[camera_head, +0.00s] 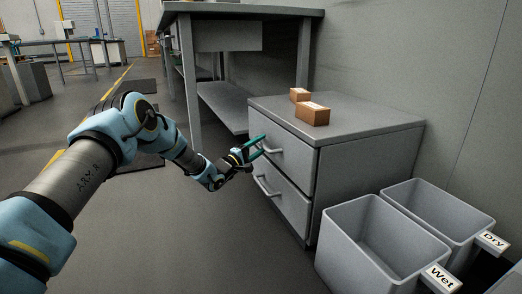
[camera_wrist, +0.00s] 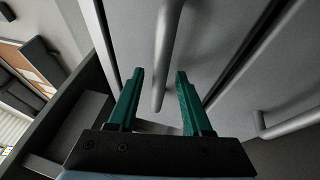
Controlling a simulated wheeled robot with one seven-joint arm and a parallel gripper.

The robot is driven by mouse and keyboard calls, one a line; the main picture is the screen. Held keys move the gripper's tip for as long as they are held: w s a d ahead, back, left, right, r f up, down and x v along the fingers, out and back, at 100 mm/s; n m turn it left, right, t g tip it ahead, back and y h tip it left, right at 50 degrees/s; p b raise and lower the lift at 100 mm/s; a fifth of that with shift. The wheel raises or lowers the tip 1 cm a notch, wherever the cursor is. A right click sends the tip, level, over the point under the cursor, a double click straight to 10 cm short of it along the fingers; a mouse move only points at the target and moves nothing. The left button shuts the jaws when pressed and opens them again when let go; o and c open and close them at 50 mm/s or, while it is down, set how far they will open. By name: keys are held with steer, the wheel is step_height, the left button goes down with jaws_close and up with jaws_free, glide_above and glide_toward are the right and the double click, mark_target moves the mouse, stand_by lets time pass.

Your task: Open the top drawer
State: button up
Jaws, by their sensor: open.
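The grey cabinet (camera_head: 350,150) has two drawers, one above the other, each with a pale bar handle. The top drawer (camera_head: 296,152) looks shut. Its handle (camera_head: 273,151) is at my gripper (camera_head: 261,145). In the wrist view my gripper (camera_wrist: 160,76) is open, with its two green fingers apart. The handle bar (camera_wrist: 167,45) reaches down between the fingertips, one finger on each side, with a gap visible on both sides. The bottom drawer (camera_head: 285,200) also looks shut, and its handle (camera_head: 264,186) is below my gripper.
Two small brown boxes (camera_head: 312,114) (camera_head: 299,94) sit on the cabinet top. Grey bins marked Wet (camera_head: 365,245) and Dry (camera_head: 440,210) stand at its right. A grey workbench (camera_head: 240,12) stands behind. The floor in front of the drawers is clear apart from my arm.

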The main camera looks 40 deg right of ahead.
steer(key=shift+d+r, duration=0.1)
steer(key=shift+d, duration=0.1)
jaws_close()
stand_by(0.3)
stand_by(1.1)
